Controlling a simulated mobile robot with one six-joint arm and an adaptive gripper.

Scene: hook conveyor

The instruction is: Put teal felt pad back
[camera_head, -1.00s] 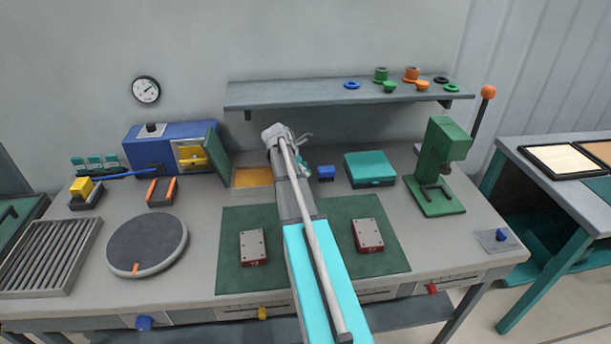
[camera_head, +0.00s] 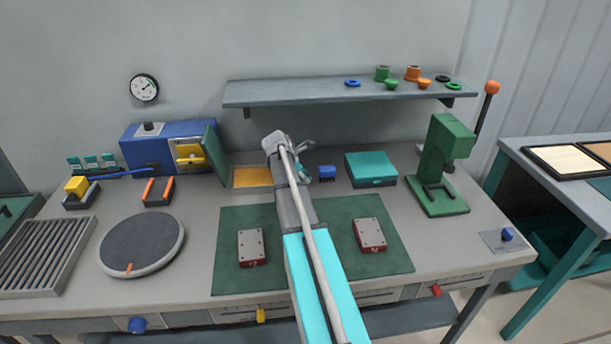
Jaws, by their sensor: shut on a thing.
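My gripper (camera_head: 304,149) is at the far end of my arm, over the back middle of the bench, seen from behind. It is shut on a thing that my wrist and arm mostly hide. No loose teal felt pad shows clearly on the bench. A teal flat box (camera_head: 371,168) with a dark base lies to the right of my gripper. A small blue block (camera_head: 327,172) sits between them. A yellow-orange flat square (camera_head: 253,177) lies just left of my gripper.
A shelf (camera_head: 300,96) with rings and spools hangs above the back. A green press (camera_head: 442,165) stands at the right. A blue box with an open green door (camera_head: 216,152) stands at the left. Two red-grey blocks lie on a green mat (camera_head: 320,210), under my arm.

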